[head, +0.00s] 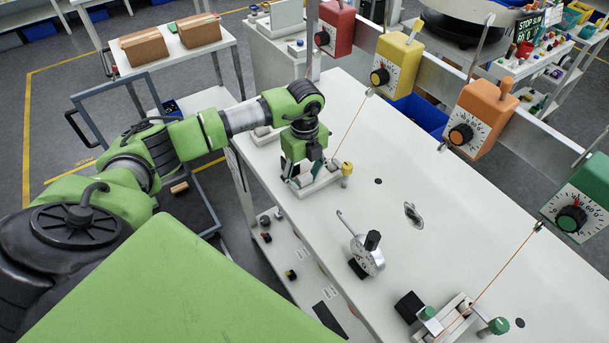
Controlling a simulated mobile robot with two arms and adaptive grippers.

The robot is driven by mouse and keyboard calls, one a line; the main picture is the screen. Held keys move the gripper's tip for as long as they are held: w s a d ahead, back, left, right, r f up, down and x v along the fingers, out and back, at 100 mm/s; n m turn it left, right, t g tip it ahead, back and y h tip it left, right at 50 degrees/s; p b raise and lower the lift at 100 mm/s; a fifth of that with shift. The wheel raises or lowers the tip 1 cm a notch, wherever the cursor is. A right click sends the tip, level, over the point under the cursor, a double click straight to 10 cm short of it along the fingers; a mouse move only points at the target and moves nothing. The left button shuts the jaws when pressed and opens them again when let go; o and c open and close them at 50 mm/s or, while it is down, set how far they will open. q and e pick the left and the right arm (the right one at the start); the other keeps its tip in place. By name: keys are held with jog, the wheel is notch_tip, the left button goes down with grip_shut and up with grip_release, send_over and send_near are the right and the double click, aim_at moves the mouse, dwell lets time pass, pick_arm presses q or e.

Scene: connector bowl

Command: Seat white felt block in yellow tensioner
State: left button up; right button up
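The yellow tensioner, a pale metal bracket (325,186) with a yellow knob (347,168) at its right end, stands near the left edge of the white bench. My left gripper (302,180) points down at the left part of this bracket, its dark fingers low over or at it. The fingers are small and partly covered by the wrist, so I cannot tell whether they are open or shut. I cannot make out the white felt block; it may be hidden at the fingers. A thin orange thread rises from the bracket. My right gripper is not in view.
A second tensioner (455,322) with green knobs stands at the bench's front. A round dial gauge (368,254) stands mid-bench. Red, yellow (397,66), orange (480,118) and green (577,212) dial boxes hang from a rail along the back. The white bench top (440,215) is otherwise largely clear.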

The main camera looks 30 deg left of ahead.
aim_at(304, 176)
pick_arm(q)
jog(key=shift+s+f, duration=0.15)
jog(key=shift+s, duration=0.1)
jog(key=shift+r, duration=0.25)
jog(key=shift+r+p, duration=0.5)
jog(key=shift+p, duration=0.15)
notch_tip(304, 176, up, 12)
jog(key=b, duration=0.4)
jog(key=shift+w, duration=0.2)
